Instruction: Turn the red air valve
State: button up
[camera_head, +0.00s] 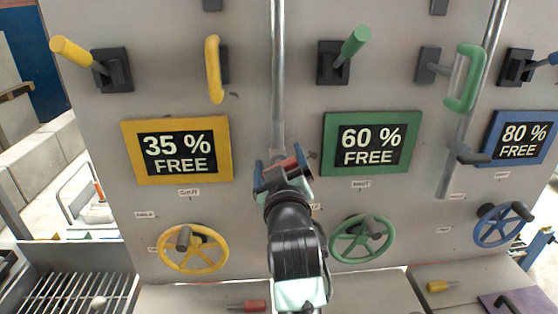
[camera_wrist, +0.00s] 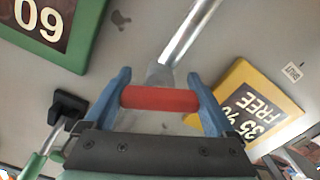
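The red air valve's handle (camera_wrist: 160,98) is a short red bar in front of the lower end of a grey pipe (camera_wrist: 190,35) on the panel. In the wrist view it lies crosswise between the two blue fingers of my gripper (camera_wrist: 162,92), its ends at their inner sides. The fingers stand wide apart; I cannot tell whether they touch the handle. In the head view my gripper (camera_head: 283,168) is at the pipe's lower end. The red handle (camera_head: 290,164) shows there only in part, and my arm hides what is below.
A yellow 35 % sign (camera_head: 127,160) is left and a green 60 % sign (camera_head: 415,140) right. Yellow (camera_head: 222,247) and green (camera_head: 337,245) handwheels sit lower on either side of my arm. Levers and handles stick out above. A ledge with a grate is at lower left.

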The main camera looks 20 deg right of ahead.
jog(key=c, duration=0.7)
jog(key=m+b, duration=0.1)
jog(key=m, duration=0.2)
jog(key=shift+f, duration=0.15)
jog(key=shift+m+b, duration=0.45)
jog(key=shift+m, duration=0.75)
jog(key=o, duration=1.1)
jog(key=shift+c, duration=0.2)
jog(key=shift+s, duration=0.1)
jog(key=b+v, duration=0.4)
jog(key=v, duration=0.8)
jog(key=shift+s+b, duration=0.35)
jog(key=shift+s, duration=0.05)
